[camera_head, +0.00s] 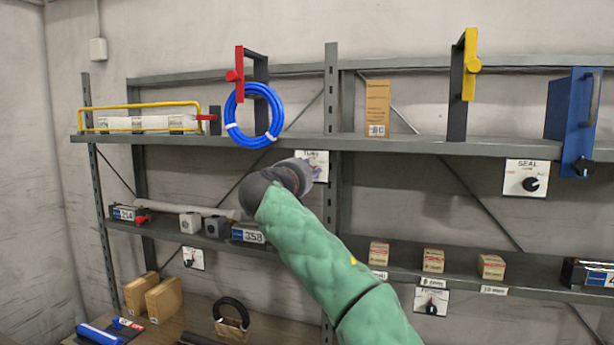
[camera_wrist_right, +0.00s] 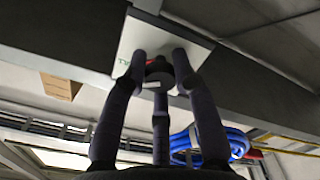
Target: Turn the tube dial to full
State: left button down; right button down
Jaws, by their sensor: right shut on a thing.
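The tube dial's white plate (camera_head: 318,160) hangs from the front edge of the upper shelf, left of the middle upright. Part of its lettering shows. My right gripper (camera_head: 302,172) is at this plate and hides the dial in the head view. In the right wrist view, the dark round dial (camera_wrist_right: 158,68) with a bit of red above it sits between the fingers of my right gripper (camera_wrist_right: 159,78), in front of the white plate (camera_wrist_right: 185,42). The fingers are shut on the dial. The dial's pointer setting cannot be read. My left gripper is not in view.
A blue hose coil (camera_head: 254,115) hangs just left of and above the tube plate. A seal dial plate (camera_head: 526,178) hangs farther right, and another dial plate (camera_head: 431,302) is lower down. The lower shelf holds several small boxes (camera_head: 433,260) and grey fittings (camera_head: 190,222).

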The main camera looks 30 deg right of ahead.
jog(key=shift+f, duration=0.15)
jog(key=c, duration=1)
grip_release()
jog(key=v, duration=1.2)
